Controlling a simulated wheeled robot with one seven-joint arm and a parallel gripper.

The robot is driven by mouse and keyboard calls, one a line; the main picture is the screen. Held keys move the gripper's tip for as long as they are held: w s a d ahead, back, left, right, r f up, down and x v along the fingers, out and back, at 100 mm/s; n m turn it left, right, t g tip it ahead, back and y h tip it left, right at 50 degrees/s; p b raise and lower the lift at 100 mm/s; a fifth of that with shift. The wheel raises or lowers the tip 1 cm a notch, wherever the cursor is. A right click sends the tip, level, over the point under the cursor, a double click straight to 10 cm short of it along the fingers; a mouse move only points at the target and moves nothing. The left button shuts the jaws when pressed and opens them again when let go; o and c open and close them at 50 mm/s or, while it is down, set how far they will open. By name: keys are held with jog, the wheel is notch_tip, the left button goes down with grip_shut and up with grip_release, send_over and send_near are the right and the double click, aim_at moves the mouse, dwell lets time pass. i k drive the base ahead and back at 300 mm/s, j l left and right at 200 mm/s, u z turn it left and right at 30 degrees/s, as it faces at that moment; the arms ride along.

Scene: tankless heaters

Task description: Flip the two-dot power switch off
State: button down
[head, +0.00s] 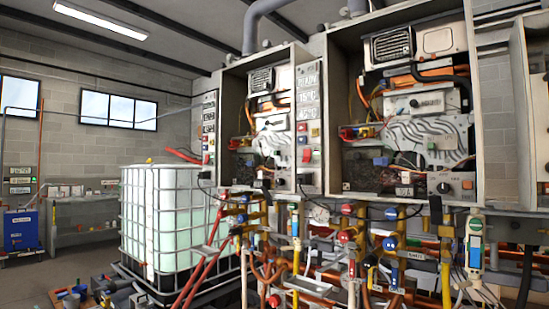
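Two open heater cabinets hang on the wall, a smaller one (230,80) at the centre and a larger one (335,70) to its right. A light panel (308,90) with printed readings and small red and blue controls stands on the right side of the smaller cabinet. A grey control box (452,186) with a dark knob sits low in the larger cabinet. Dot markings are too small to read, so I cannot tell which control is the two-dot power switch. My gripper is not in view.
Pipes with blue and red valve handles (390,243) crowd the space below the cabinets. Open floor (30,285) shows at far left.

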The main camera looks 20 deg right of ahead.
aim_at(307, 153)
jog(key=i+j, duration=0.65)
jog(key=i+j+z, duration=0.1)
jog(key=i+j, duration=0.6)
jog(key=j, duration=0.15)
jog(key=i+j, duration=0.65)
jog(key=j, duration=0.15)
jog(key=z, duration=0.05)
